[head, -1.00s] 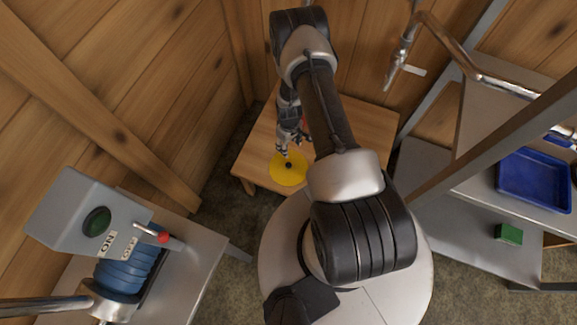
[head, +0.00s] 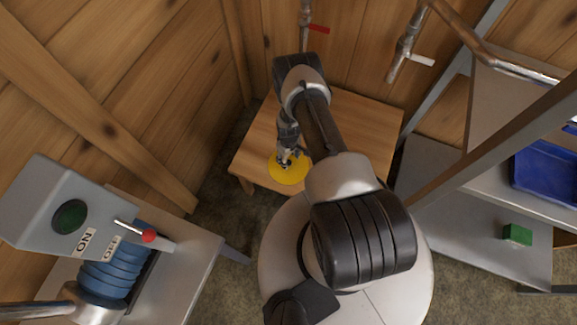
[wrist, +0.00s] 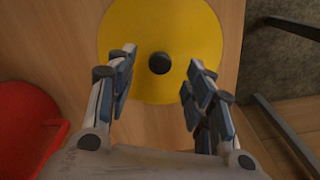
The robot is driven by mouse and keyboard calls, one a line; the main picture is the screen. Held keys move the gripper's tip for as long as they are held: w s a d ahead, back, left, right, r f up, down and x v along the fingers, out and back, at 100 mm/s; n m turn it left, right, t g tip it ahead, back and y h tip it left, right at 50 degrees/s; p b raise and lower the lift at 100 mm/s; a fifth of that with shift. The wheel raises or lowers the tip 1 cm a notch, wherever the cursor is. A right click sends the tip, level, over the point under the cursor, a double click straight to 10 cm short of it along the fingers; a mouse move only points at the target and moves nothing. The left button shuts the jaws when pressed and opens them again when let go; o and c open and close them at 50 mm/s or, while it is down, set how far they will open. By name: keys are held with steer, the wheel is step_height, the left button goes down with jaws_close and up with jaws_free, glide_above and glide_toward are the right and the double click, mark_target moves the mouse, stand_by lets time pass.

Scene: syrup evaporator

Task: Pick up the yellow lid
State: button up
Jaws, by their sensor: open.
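The yellow lid (head: 287,175) is a flat round disc near the front edge of the small wooden table. In the wrist view the lid (wrist: 160,25) shows a dark round knob (wrist: 159,63) at its middle. My gripper (head: 284,163) is over the lid in the head view and hides part of it, including the knob. In the wrist view my gripper (wrist: 163,75) is open, with one finger on each side of the knob in the picture. Nothing is between the fingers that I can see being held. I cannot tell the exact height above the knob.
A red thing (wrist: 28,125) lies at the left in the wrist view, beside the lid. The wooden table (head: 370,125) has bare room toward the back right. A grey machine (head: 60,210) stands left, metal shelves (head: 450,215) right.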

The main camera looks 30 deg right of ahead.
mark_target(288, 162)
step_height(288, 162, down, 3)
steer(key=shift+f+b, duration=0.1)
steer(key=shift+b, duration=0.4)
steer(key=shift+c, duration=0.3)
jaws_close()
